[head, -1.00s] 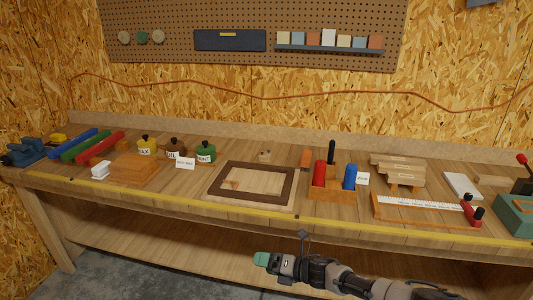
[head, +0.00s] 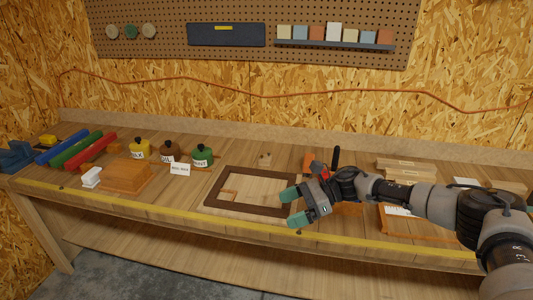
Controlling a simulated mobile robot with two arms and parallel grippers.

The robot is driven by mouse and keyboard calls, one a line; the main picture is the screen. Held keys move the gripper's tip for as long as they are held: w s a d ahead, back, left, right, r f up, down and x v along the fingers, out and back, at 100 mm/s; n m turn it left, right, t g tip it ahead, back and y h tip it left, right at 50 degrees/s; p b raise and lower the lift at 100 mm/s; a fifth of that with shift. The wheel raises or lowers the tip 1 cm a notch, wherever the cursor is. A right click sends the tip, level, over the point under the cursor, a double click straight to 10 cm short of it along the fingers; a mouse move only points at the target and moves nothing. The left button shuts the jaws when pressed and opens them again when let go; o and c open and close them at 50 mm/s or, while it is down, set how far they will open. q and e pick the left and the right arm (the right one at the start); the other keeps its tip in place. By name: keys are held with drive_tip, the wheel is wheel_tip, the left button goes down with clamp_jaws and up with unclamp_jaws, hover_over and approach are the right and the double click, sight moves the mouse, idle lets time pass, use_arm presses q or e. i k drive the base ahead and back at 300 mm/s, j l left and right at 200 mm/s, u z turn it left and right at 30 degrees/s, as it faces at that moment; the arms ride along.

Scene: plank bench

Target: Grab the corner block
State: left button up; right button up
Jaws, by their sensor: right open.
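A small pale wooden block (head: 265,160) sits on the bench just behind the dark wooden frame (head: 212,192). It is the likeliest corner block, but it is too small to be sure of its shape. My right gripper (head: 294,206) is open and empty, with teal fingertips pointing left. It is over the front right corner of the frame, nearer to me than the small block and apart from it. My left gripper is out of view.
An orange-brown wooden block (head: 127,176) lies further left. My right arm hides much of the rack right of the frame. The shelf below is bare.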

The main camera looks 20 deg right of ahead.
sight(265, 161)
drive_tip(key=i+l, duration=0.55)
drive_tip(key=i, duration=0.2)
drive_tip(key=i+l, duration=0.55)
drive_tip(key=i, duration=0.15)
